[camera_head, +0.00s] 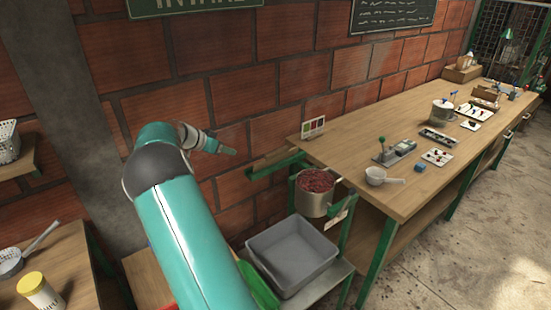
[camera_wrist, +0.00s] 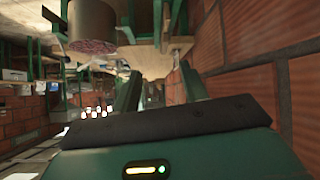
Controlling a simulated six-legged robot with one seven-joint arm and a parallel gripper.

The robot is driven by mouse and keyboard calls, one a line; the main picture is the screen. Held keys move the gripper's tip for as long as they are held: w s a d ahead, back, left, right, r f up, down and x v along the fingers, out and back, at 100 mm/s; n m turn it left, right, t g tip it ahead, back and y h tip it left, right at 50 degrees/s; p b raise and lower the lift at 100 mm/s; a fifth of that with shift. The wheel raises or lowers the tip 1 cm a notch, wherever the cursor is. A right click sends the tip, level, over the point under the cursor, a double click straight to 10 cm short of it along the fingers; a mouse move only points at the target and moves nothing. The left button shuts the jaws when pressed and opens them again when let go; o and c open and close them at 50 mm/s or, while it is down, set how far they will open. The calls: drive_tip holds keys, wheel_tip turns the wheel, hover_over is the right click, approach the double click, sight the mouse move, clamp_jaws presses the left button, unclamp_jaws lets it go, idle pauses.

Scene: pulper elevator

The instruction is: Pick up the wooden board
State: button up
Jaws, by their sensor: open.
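A thin brown strip that looks like the wooden board (camera_head: 272,158) sits at a green bracket against the brick wall, left of the long bench. It is small in the head view, and I cannot tell how it is supported. My gripper (camera_head: 230,152) is left of it, apart from it, beyond my teal arm. In the wrist view the two dark green fingers of my gripper (camera_wrist: 158,84) stand apart with nothing held between them. A pale wooden surface shows beyond them; I cannot tell whether it is the board.
A metal pot of dark red contents (camera_head: 316,192) hangs by the bench's near end, and also shows in the wrist view (camera_wrist: 92,28). A grey bin (camera_head: 292,252) is below it. The long bench (camera_head: 355,130) holds a white scoop (camera_head: 378,177) and several tools. The brick wall is close behind.

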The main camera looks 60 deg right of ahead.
sight(266, 154)
drive_tip(key=s+d+f+m, duration=0.1)
drive_tip(key=d+f, duration=0.2)
drive_tip(key=d, duration=0.2)
drive_tip(key=s+d+f+m+g+h, duration=0.1)
drive_tip(key=s+d+f, duration=0.1)
drive_tip(key=d+f, duration=0.2)
drive_tip(key=s+d+f+g+h, duration=0.1)
drive_tip(key=d+f, duration=0.3)
drive_tip(key=d, duration=0.3)
drive_tip(key=shift+s+d+m, duration=0.15)
drive_tip(key=shift+s+m, duration=0.25)
drive_tip(key=shift+x, duration=2.9)
drive_tip(key=shift+d+r, duration=0.1)
drive_tip(key=shift+h, duration=0.3)
clamp_jaws()
